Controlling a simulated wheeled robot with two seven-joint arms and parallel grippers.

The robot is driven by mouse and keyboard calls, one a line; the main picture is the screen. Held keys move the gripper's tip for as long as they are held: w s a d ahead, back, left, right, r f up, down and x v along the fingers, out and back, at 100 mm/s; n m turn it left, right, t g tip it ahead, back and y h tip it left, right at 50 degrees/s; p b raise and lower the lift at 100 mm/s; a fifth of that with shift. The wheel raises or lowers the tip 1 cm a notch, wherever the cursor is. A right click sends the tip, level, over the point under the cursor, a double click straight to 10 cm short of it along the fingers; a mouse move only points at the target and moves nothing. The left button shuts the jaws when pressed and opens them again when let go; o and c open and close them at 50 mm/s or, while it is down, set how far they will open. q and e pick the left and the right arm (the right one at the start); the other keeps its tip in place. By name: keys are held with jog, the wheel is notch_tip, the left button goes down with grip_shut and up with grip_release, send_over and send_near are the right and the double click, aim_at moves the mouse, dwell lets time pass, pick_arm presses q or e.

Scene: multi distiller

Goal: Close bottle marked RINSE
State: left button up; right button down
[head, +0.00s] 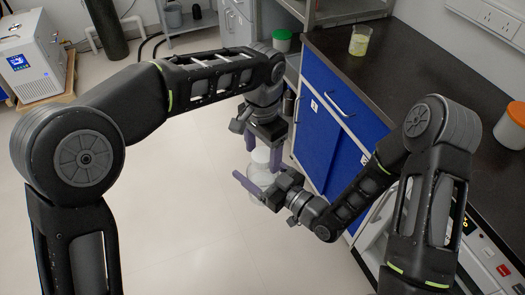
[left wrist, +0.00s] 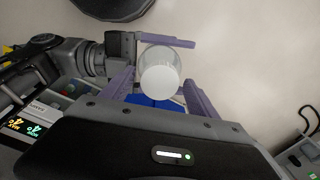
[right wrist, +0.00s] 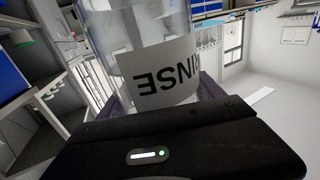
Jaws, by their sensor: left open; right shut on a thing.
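The clear bottle (head: 262,182) hangs in the air, held by my right gripper (head: 254,187). Its white label (right wrist: 158,78) reads RINSE, upside down in the right wrist view. A white round cap (left wrist: 160,79) shows at the bottle's top in the left wrist view; it also shows in the head view (head: 261,155). I cannot tell how firmly it sits. My left gripper (head: 263,150) is open just above, pointing down, with its fingers on either side of the cap, apart from it in the left wrist view (left wrist: 160,90). The bottle's neck is hidden.
A blue cabinet (head: 318,120) with a dark worktop (head: 400,65) stands close on the right. On the worktop are a beaker with yellowish liquid (head: 360,40) and an orange-topped container (head: 512,127). A green-lidded container (head: 282,40) is behind. The floor (head: 190,225) to the left is clear.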

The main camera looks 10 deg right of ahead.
pick_arm(q)
jog(key=shift+r, duration=0.1)
jog(key=shift+r, duration=2.2)
jog(key=shift+c, duration=0.4)
jog(key=shift+s+d+r+m, duration=0.15)
jog(key=shift+s+d, duration=0.15)
jog(key=shift+d, duration=0.2)
jog(key=shift+s+d+r+m, duration=0.15)
jog(key=shift+s+d, duration=0.1)
jog(key=shift+d, duration=0.2)
jog(key=shift+s+d+t+y, duration=0.1)
jog(key=shift+d+t+y, duration=0.05)
jog(key=shift+t+y, duration=0.15)
jog(key=shift+r+n, duration=0.35)
jog(key=shift+n, duration=0.75)
jog(key=n, duration=0.2)
jog(key=w+a+r+n, duration=0.1)
jog(key=n, duration=0.1)
jog(key=a+r+n, duration=0.1)
jog(key=n, duration=0.1)
jog(key=shift+w+a, duration=0.1)
jog(key=shift+w, duration=0.1)
jog(key=shift+w+a+r+n, duration=0.1)
jog(key=shift+a+n, duration=0.1)
jog(key=shift+n, duration=0.5)
jog(key=shift+s+d+n, duration=0.2)
jog(key=shift+n, duration=0.4)
